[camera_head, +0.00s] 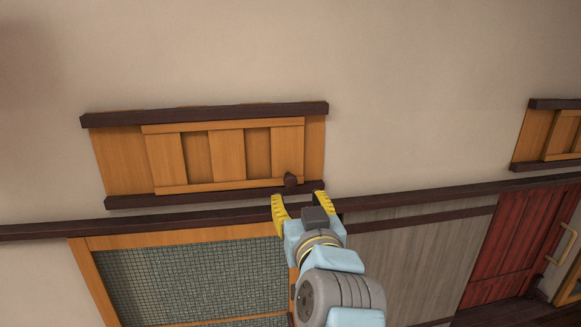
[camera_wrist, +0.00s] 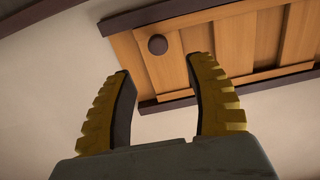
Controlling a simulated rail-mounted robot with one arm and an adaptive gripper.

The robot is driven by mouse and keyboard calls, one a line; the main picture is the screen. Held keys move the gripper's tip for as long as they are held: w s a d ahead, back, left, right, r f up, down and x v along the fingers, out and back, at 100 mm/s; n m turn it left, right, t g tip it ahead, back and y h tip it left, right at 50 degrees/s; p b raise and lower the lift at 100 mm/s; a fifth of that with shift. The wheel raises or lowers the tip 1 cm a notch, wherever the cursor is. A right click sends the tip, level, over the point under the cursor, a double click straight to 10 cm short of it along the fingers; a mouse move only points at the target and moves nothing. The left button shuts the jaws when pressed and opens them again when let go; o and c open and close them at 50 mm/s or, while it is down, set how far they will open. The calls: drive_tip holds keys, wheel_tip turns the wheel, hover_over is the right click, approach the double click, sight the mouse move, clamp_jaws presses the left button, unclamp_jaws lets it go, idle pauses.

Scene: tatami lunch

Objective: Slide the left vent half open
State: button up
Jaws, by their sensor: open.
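The left vent (camera_head: 225,155) is a slatted wooden panel between two dark rails on the wall. Its panel sits toward the right of its frame, with bare backing board showing at the left. A dark round knob (camera_head: 290,181) is at the panel's lower right. In the wrist view the knob (camera_wrist: 158,44) shows beyond and between the fingertips. My gripper (camera_head: 299,198) has yellow ridged fingers and is open and empty. It is just below the knob in the head view and appears apart from it. The fingers also show in the wrist view (camera_wrist: 158,65).
A second vent (camera_head: 548,135) is at the right edge. A long dark beam (camera_head: 420,194) runs along the wall below the vents. Under it are a wood-framed mesh panel (camera_head: 190,280), grey boards and a red door (camera_head: 510,245). The wall above is bare.

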sight(291, 182)
drive_tip(key=shift+w+a+p, duration=0.25)
drive_tip(key=shift+w+p, duration=0.25)
drive_tip(key=shift+w, duration=0.95)
drive_tip(key=shift+w+a+p, duration=0.2)
drive_tip(key=shift+w+p, duration=0.25)
drive_tip(key=shift+w, duration=1.05)
drive_tip(key=shift+w+a+p, duration=0.25)
drive_tip(key=shift+w+p, duration=0.25)
drive_tip(key=shift+w, duration=0.95)
clamp_jaws()
drive_tip(key=shift+f, duration=0.1)
